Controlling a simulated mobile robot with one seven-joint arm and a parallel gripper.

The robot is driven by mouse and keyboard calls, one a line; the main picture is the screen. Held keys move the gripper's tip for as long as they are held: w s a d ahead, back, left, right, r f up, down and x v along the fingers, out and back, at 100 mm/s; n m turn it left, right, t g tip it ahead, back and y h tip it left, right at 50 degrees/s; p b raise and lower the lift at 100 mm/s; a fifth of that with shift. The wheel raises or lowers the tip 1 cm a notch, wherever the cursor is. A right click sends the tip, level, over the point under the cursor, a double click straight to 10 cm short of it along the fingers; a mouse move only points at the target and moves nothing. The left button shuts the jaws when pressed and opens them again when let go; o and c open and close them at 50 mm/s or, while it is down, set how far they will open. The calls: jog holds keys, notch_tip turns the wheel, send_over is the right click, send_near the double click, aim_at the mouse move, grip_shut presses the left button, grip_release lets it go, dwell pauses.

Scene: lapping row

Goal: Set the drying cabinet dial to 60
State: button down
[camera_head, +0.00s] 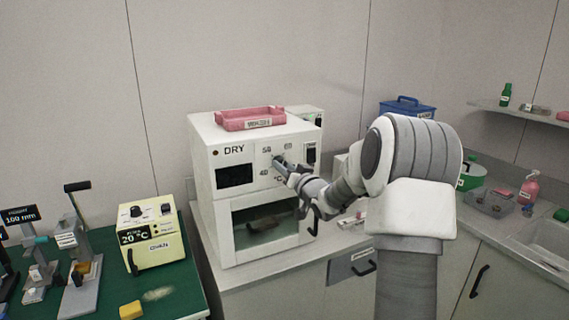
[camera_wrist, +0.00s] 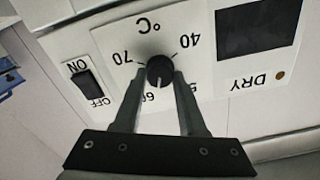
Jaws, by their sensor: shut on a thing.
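The drying cabinet (camera_head: 207,210) is a white box marked DRY, standing on the counter. Its black dial (camera_wrist: 160,71) shows upside down in the wrist view, between the two fingers of my gripper (camera_wrist: 160,78), which is shut on it. The scale reads 40, 50, 60 and 70; a finger partly covers the 50. A pale line shows at the knob's edge by the 60; I cannot tell whether it is the pointer or a scale tick.
A pink tray (camera_head: 250,118) sits on top of the cabinet. An ON/OFF switch (camera_wrist: 88,84) and a dark display (camera_wrist: 257,28) flank the dial. The cabinet door below has a dark handle. A cream 20 °C unit (camera_head: 152,232) stands on the green mat at left.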

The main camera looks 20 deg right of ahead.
jog(key=shift+m+p, duration=0.6)
jog(key=shift+m, duration=0.9)
jog(key=shift+c, duration=2.3)
grip_release()
jog(key=shift+s, duration=0.1)
jog(key=s, duration=1.7)
jog(key=shift+s+d, duration=0.15)
jog(key=shift+d, duration=0.15)
